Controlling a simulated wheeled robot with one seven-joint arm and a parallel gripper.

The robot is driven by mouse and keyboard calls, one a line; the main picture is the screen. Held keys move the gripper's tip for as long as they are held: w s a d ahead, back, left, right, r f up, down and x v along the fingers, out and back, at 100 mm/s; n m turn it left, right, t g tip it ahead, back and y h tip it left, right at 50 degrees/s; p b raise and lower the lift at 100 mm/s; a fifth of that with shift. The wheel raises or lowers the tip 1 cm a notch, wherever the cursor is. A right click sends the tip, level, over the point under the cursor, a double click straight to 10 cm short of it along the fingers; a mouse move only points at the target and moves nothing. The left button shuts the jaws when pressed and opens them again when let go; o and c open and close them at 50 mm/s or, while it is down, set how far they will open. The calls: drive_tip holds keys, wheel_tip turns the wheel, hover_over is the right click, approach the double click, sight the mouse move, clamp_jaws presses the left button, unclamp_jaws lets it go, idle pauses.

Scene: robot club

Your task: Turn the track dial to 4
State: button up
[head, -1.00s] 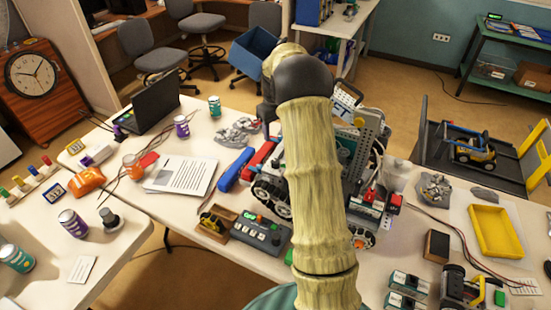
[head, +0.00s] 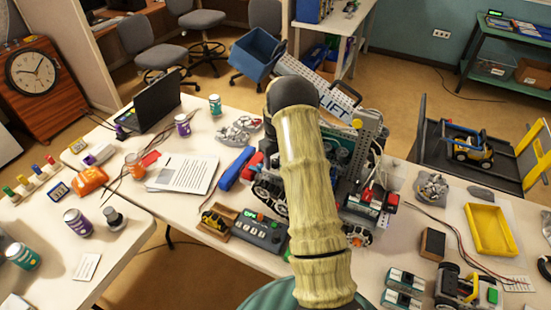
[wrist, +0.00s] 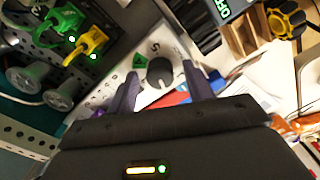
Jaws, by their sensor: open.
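In the wrist view a round dark dial (wrist: 160,72) sits on a white panel (wrist: 150,98). In the head view my arm covers the gripper and the dial, in front of a tracked machine (head: 268,192) on the table.
Green and yellow plugs (wrist: 90,42) with lit lamps are at the wrist view's upper left. A control box (head: 262,232) with buttons stands by the tracks. A plate marked LIFT (head: 335,102) rises behind my arm. A yellow tray (head: 473,238) lies on the right.

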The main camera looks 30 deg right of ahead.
drive_tip(key=c, duration=1)
